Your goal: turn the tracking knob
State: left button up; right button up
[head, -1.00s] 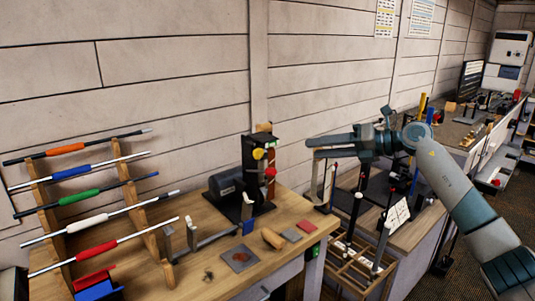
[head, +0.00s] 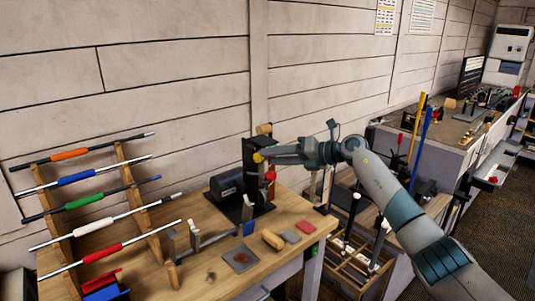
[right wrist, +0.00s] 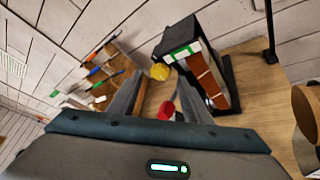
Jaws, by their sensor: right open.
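The black belt machine (head: 255,155) stands on the wooden bench, with a dark motor (head: 227,184) at its side. A yellow knob (head: 258,157) sits on its upper part and a red knob (head: 270,176) lower down. Which one is the tracking knob is not marked. My right gripper (head: 270,155) is open and close to the yellow knob. In the right wrist view the yellow knob (right wrist: 160,71) is just beyond the open fingers (right wrist: 157,95), and the red knob (right wrist: 166,110) shows between them. No contact can be made out. My left gripper is out of view.
A wooden rack (head: 128,175) of clubs with coloured grips stands at the left. A grey clamp bracket (head: 200,240), a wooden block (head: 272,240) and a red pad (head: 305,227) lie on the bench. A slotted wooden rack (head: 350,260) stands right of it.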

aim_at(257, 157)
jog(key=shift+x, duration=1.4)
jog(key=c, duration=1)
jog(key=shift+d+m+y+b, duration=0.1)
jog(key=shift+m+y+b, duration=0.3)
jog(key=shift+m, duration=0.1)
jog(key=o, duration=1)
jog(key=shift+f, duration=0.1)
